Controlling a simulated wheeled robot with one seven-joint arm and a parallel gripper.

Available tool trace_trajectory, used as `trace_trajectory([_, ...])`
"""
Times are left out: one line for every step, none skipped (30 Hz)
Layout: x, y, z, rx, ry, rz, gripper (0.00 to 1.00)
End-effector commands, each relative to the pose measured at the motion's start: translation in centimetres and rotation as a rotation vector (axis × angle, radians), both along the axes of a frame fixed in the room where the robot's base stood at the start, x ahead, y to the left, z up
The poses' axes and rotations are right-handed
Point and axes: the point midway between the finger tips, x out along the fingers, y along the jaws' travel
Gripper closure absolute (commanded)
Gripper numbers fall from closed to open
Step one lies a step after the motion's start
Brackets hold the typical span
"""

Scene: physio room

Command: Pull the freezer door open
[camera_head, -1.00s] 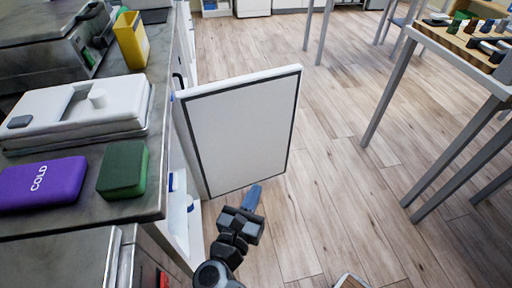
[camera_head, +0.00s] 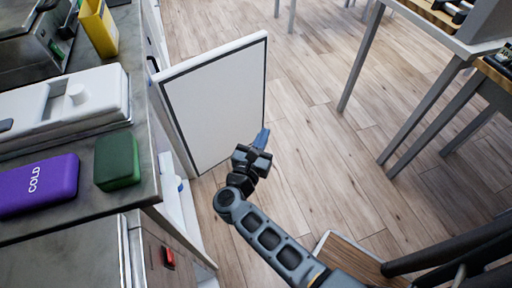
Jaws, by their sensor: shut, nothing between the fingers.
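The freezer door (camera_head: 212,105) is a white panel with a dark seal around its inner face. It stands swung open, out from the counter front over the floor. The freezer's white interior (camera_head: 180,208) shows at the left, below the counter. My gripper (camera_head: 263,137) is at the door's lower right corner, by its inner face, with its blue fingers shut and nothing between them. I cannot tell whether the fingers touch the door.
The counter (camera_head: 150,165) at left holds a purple cold pack (camera_head: 38,186), a green block (camera_head: 117,161), a white device (camera_head: 100,100) and a yellow holder (camera_head: 99,28). Tables with grey legs (camera_head: 362,60) stand at right. Wooden floor (camera_head: 310,110) between is clear.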

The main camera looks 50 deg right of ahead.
Motion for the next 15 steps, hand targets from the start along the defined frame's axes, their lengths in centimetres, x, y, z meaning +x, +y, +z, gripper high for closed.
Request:
trace_trajectory([0.2,-0.6,0.2,-0.001,0.001,-0.001,1.00])
trace_trajectory([0.2,-0.9,0.2,-0.001,0.001,0.000,1.00])
trace_trajectory([0.3,-1.2,0.1,-0.001,0.001,0.000,1.00])
trace_trajectory([0.4,-1.3,0.1,-0.001,0.001,0.000,1.00])
trace_trajectory([0.4,-1.5,0.1,0.000,0.001,0.000,1.00])
trace_trajectory([0.4,-1.6,0.0,0.000,0.000,0.001,1.00])
trace_trajectory([0.5,-1.6,0.0,0.000,0.000,0.001,1.00])
trace_trajectory([0.5,-1.7,0.0,0.000,0.000,0.001,1.00])
trace_trajectory([0.5,-1.7,0.0,0.001,0.000,0.001,1.00])
trace_trajectory([0.5,-1.7,0.0,0.001,0.000,0.001,1.00])
trace_trajectory([0.5,-1.7,0.0,0.001,0.000,0.001,1.00])
trace_trajectory([0.5,-1.7,0.0,0.001,0.000,0.001,1.00])
trace_trajectory([0.5,-1.7,0.0,0.001,0.000,0.001,1.00])
trace_trajectory([0.5,-1.7,0.0,0.001,0.000,0.001,1.00])
trace_trajectory([0.5,-1.7,0.0,0.001,0.000,0.001,1.00])
